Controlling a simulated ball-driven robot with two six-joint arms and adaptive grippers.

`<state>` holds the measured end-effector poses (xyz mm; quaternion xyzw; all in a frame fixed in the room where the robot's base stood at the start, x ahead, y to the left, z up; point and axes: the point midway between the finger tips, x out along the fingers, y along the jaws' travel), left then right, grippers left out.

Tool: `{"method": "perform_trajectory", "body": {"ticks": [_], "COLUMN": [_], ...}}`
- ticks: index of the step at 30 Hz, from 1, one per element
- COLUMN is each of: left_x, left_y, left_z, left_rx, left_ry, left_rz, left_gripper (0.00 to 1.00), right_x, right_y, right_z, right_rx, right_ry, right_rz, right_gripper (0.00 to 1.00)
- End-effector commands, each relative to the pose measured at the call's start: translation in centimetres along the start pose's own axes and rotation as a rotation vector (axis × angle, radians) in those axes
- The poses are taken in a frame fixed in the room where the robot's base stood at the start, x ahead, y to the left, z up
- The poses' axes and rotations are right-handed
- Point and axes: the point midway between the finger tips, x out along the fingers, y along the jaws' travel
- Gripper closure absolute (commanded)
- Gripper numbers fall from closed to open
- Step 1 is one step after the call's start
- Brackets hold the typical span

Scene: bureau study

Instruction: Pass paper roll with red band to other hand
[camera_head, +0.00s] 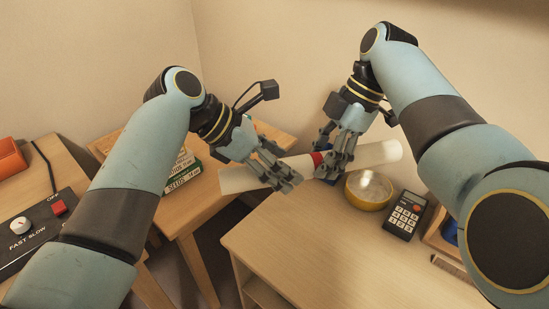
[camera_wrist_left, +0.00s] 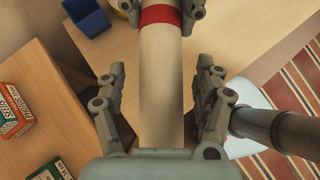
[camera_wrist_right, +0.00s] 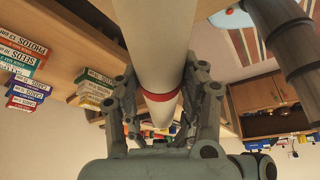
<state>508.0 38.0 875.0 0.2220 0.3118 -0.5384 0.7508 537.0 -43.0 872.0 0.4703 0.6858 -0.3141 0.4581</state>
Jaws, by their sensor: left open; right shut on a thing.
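The paper roll with a red band (camera_head: 378,154) is a long white tube held slantwise above the desk. My right gripper (camera_head: 331,168) is shut on it at the red band, which also shows in the right wrist view (camera_wrist_right: 160,97). My left gripper (camera_head: 281,178) is open at the roll's left part. In the left wrist view the roll (camera_wrist_left: 162,85) runs between the open left fingers, with gaps visible on both sides. The right fingers are at the band at the top of that view.
The desk (camera_head: 290,240) below holds a round yellow-rimmed dish (camera_head: 369,190), a calculator (camera_head: 406,214) and a blue box (camera_wrist_left: 87,17). Labelled boxes (camera_head: 183,176) stand on a side table to the left. A control panel (camera_head: 36,228) and an orange tray (camera_head: 10,158) are further left.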

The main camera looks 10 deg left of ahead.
Motion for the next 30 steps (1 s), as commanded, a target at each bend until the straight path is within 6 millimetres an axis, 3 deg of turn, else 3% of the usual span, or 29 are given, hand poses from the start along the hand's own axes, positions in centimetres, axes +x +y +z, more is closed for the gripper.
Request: {"method": "perform_trajectory", "body": {"ticks": [3, 17, 18, 23, 30], "left_x": [-0.02, -0.05, -0.06, -0.06, -0.05], "left_y": [0.0, 0.01, 0.02, 0.02, 0.01], "left_z": [0.01, -0.02, 0.0, 0.01, 0.01], "left_rx": [0.0, 0.0, 0.0, 0.0, 0.0], "left_ry": [0.0, 0.0, 0.0, 0.0, 0.0], "left_rz": [0.0, 0.001, 0.001, 0.001, 0.0], "left_gripper": [0.3, 0.9, 0.9, 0.91, 0.91], "right_x": [-0.01, 0.0, 0.0, 0.0, -0.01], "right_y": [0.01, -0.01, -0.02, -0.01, 0.0], "right_z": [-0.01, -0.02, -0.02, -0.02, -0.01], "right_rx": [0.0, 0.0, -0.001, 0.0, 0.0], "right_ry": [0.0, 0.0, 0.001, 0.0, 0.0], "right_rz": [0.0, -0.001, -0.001, -0.001, 0.0], "right_gripper": [0.91, 0.91, 0.53, 0.32, 0.31]}}
